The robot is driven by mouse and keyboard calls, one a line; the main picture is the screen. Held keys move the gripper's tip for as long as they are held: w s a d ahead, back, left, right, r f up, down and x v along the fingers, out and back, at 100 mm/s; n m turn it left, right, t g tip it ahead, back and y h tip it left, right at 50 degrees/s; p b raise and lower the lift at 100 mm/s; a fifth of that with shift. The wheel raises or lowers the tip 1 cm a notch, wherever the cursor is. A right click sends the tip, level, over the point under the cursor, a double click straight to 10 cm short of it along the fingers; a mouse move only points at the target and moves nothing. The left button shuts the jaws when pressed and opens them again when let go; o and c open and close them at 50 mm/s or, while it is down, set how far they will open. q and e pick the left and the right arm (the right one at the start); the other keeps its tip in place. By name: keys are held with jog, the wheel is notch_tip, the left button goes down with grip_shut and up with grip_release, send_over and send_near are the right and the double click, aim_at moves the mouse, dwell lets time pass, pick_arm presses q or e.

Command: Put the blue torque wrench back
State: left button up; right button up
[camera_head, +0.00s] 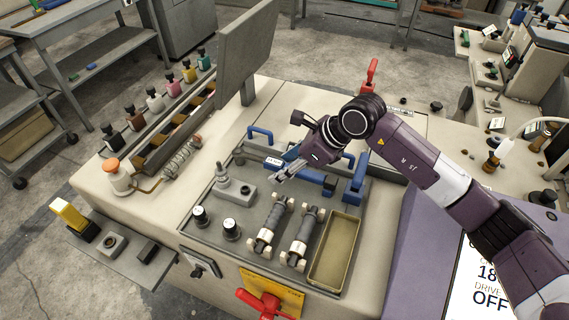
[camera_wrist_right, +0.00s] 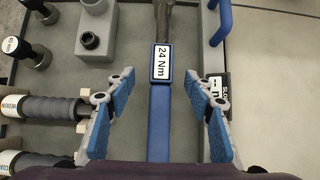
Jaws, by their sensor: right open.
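The blue torque wrench (camera_head: 312,174) lies on the grey tool tray (camera_head: 222,203) of the machine top, partly hidden behind my right gripper. In the right wrist view the wrench (camera_wrist_right: 160,120) shows a white "24 Nm" label and a dark metal shaft running up out of the picture. My right gripper (camera_head: 285,173) is open over the wrench. In the wrist view its two blue-padded fingers (camera_wrist_right: 160,92) stand on either side of the wrench handle, with a gap on both sides. My left gripper is not in view.
Around the wrench are a grey block with a socket (camera_head: 240,192), two roller-like tools (camera_head: 302,237), black-capped gauges (camera_head: 231,230), an empty yellowish bin (camera_head: 336,250) and a blue handle (camera_head: 260,134). A grey monitor panel (camera_head: 245,50) rises behind.

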jog(key=shift+o, duration=0.7)
jog(key=shift+r, duration=0.1)
jog(key=shift+r, duration=0.1)
jog(key=shift+d+r, duration=0.15)
jog(key=shift+p+v, duration=1.4)
jog(key=shift+v, duration=1.3)
jog(key=shift+s, duration=0.1)
jog(key=v, duration=1.2)
